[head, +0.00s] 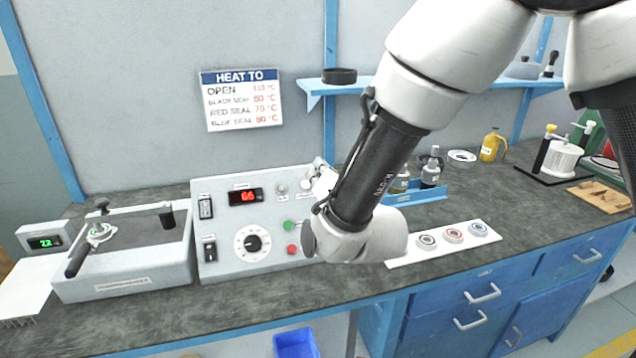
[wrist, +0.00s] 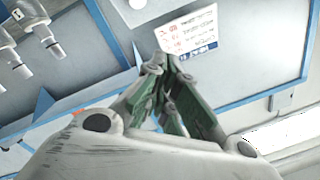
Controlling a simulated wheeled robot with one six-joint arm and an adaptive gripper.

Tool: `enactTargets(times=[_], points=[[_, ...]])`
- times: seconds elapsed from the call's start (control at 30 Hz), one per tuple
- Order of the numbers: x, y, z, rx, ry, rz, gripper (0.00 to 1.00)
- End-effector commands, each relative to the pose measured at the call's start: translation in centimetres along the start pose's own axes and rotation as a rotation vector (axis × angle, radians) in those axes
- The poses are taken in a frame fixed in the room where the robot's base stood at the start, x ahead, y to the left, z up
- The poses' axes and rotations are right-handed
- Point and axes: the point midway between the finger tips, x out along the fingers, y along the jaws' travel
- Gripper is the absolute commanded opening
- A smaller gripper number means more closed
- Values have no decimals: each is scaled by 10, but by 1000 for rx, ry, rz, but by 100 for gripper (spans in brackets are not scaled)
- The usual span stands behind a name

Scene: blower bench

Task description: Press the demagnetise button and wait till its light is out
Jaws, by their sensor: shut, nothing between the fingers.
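A grey control box (head: 225,262) stands on the bench in the head view. It has a red number display (head: 246,196), a dial (head: 252,243), two rocker switches, a green button (head: 288,225) and a red button (head: 292,249). Small round fittings (head: 281,188) sit at its upper right, partly hidden by my arm. The labels are too small to read, so I cannot tell which is the demagnetise button or whether its light is lit. My gripper (wrist: 166,72) is shut and empty in the wrist view, its fingers toward the wall sign. My arm mostly hides it in the head view.
A grey tray unit (head: 120,285) with a black handle stands left of the box, beside a green-lit meter (head: 45,241). A white strip with several ringed discs (head: 453,236) lies to the right. A heat sign (head: 240,98) hangs on the wall. Bottles stand behind my arm.

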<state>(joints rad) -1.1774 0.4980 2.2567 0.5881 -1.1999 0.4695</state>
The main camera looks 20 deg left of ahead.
Motion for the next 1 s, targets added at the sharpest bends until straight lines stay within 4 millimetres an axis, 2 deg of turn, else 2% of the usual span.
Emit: enactTargets(times=[0.17,0.57,1.0], points=[[0,-6,-14,32,56,-28,0],[2,-4,-11,35,51,-25,0],[43,24,17,34,49,-23,0]])
